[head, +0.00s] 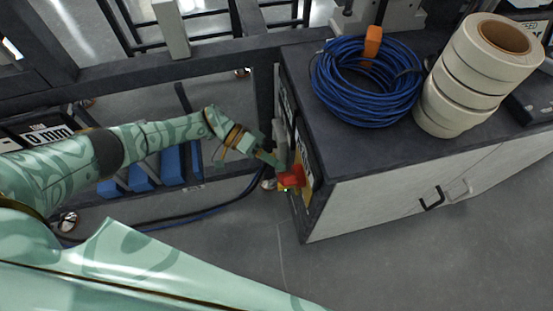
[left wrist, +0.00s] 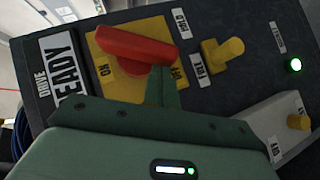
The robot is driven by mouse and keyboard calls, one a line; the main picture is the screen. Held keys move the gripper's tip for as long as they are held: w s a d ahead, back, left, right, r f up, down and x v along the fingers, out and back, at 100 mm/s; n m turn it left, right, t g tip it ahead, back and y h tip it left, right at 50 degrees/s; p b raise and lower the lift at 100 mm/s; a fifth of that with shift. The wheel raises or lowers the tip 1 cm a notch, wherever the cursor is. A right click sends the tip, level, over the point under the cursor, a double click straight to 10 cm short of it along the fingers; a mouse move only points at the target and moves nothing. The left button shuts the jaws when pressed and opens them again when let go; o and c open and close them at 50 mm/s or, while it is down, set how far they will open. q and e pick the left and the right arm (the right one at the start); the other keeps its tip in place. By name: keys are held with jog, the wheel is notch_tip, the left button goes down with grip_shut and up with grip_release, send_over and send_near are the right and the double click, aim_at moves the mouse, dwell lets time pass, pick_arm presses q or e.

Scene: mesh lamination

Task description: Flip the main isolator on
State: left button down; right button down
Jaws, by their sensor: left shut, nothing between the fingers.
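The main isolator is a red rotary handle (left wrist: 135,48) on a yellow plate (left wrist: 98,52) with ON and OFF labels. In the head view the red handle (head: 291,178) is on the end face of the dark-topped cabinet. My left gripper (head: 272,157) is shut and empty, at the panel. Its fingertips (left wrist: 161,80) are just below the handle's hub, by the OFF label; whether they touch it I cannot tell. My right gripper is out of view.
The panel also carries a yellow switch (left wrist: 222,52), a lit green lamp (left wrist: 295,65), another yellow knob (left wrist: 298,122) and a DRIVE READY label (left wrist: 62,68). A blue cable coil (head: 340,100) and stacked white rolls (head: 455,90) stand on the cabinet top (head: 310,75).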

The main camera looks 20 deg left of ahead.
pick_arm(q)
jog(key=shift+s+d+f+n+g+h+b, duration=0.15)
jog(key=shift+f+h+b, duration=0.1)
jog(key=shift+f, duration=0.2)
jog(key=shift+s+d+f+n+g+h+b, duration=0.15)
jog(key=shift+f+n+b, duration=0.1)
jog(key=shift+f, duration=0.15)
jog(key=shift+s+f+n+h+b, duration=0.15)
jog(key=shift+f+h+b, duration=0.1)
jog(key=shift+f, duration=0.2)
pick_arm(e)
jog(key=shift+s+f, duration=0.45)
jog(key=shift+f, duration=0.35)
